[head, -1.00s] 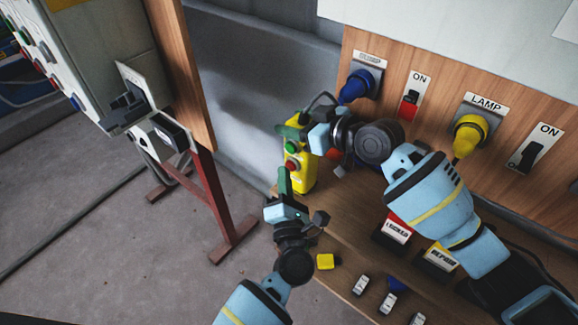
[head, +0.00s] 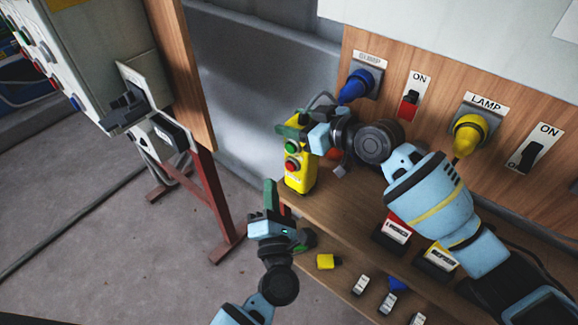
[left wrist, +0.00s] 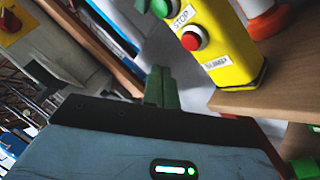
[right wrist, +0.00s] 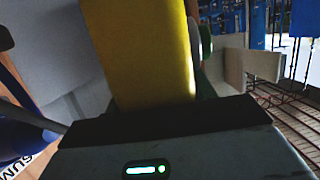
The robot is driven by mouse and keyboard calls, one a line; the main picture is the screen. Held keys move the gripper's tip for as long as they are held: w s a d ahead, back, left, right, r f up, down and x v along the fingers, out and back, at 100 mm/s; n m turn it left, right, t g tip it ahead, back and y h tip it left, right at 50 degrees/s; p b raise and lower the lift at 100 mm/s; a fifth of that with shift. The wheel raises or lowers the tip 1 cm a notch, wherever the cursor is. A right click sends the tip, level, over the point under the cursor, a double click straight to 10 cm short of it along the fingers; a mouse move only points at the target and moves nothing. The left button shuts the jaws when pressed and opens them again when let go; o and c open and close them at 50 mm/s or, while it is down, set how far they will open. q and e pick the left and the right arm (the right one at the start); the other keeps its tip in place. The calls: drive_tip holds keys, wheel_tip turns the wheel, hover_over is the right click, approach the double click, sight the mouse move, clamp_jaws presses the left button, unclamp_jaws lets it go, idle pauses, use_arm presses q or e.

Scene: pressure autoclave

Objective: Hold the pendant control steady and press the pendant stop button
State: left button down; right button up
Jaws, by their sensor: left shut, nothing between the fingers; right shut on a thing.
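In the left wrist view the red stop button (left wrist: 195,37) sits by a STOP label. My right gripper (head: 297,130) is shut on the upper part of the pendant, whose yellow body (right wrist: 148,50) fills the middle of the right wrist view. My left gripper (head: 271,190) is shut and empty, its green fingertips (left wrist: 158,85) below and in front of the pendant, apart from the button.
A wooden panel carries a blue plug (head: 355,86), a yellow LAMP plug (head: 467,136) and ON switches. A red-legged stand (head: 215,195) is at the left, with open floor between.

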use_arm(q)
drive_tip(key=shift+s+a, duration=0.5)
drive_tip(key=shift+s, duration=0.15)
use_arm(e)
drive_tip(key=o, duration=1.3)
drive_tip(key=shift+o, duration=0.2)
drive_tip(key=v, duration=1.2)
